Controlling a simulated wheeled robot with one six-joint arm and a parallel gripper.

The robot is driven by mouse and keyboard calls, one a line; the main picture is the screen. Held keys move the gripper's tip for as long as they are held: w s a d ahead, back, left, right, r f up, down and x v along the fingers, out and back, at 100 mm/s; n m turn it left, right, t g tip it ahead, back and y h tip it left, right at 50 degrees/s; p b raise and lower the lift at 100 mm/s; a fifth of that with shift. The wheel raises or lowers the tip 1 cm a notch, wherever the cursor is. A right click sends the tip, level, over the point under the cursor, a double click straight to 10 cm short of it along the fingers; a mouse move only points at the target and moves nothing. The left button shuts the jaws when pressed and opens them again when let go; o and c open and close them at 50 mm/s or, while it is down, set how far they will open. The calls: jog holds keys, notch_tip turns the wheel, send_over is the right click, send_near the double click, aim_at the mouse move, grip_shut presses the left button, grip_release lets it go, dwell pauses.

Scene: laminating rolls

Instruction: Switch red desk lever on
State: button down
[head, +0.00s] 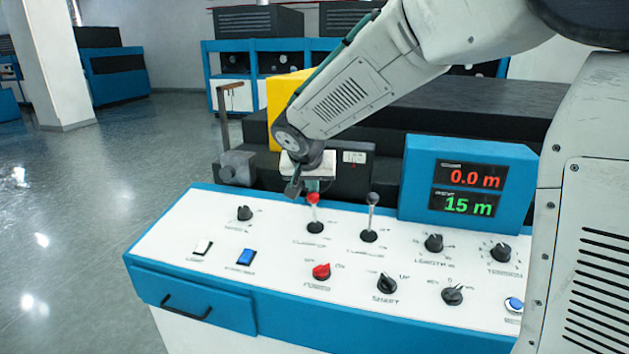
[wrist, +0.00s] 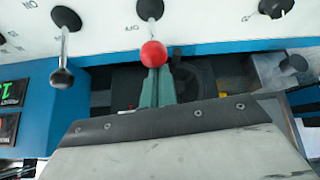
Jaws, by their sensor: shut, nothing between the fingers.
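The red desk lever has a red ball (head: 313,198) on a thin metal stem that rises from a round black base (head: 315,227) on the white panel. The red ball (wrist: 152,54) shows near the middle of the wrist view, its stem running to a black base at the top. My gripper's greenish fingers (wrist: 156,75) are closed together right behind the ball in the wrist view, with nothing held. They overlap the ball's edge in the picture; I cannot tell whether they touch it.
A second lever with a grey knob (head: 373,198) stands just right of the red one. A blue display box (head: 470,182) rises behind the panel's right side. Knobs, a red selector (head: 321,271) and switches sit nearer the front. A grey vise-like block (head: 238,168) stands at the back left.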

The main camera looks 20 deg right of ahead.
jog(key=shift+s+a+f, duration=0.15)
jog(key=shift+s+a, duration=0.25)
jog(key=shift+s, duration=0.2)
jog(key=shift+s+a+f, duration=0.1)
jog(key=shift+s+a, duration=0.3)
jog(key=shift+s, duration=0.2)
jog(key=shift+s+a+f, duration=0.3)
jog(key=shift+s+f, duration=0.15)
jog(key=shift+s, duration=0.1)
jog(key=shift+a+f, duration=0.1)
jog(key=w+r, duration=0.1)
jog(key=r, duration=0.1)
jog(key=w+d+r, duration=0.1)
jog(key=w+r, duration=0.1)
jog(key=s+a+r, duration=0.4)
jog(key=s, duration=0.3)
jog(key=shift+r, duration=0.25)
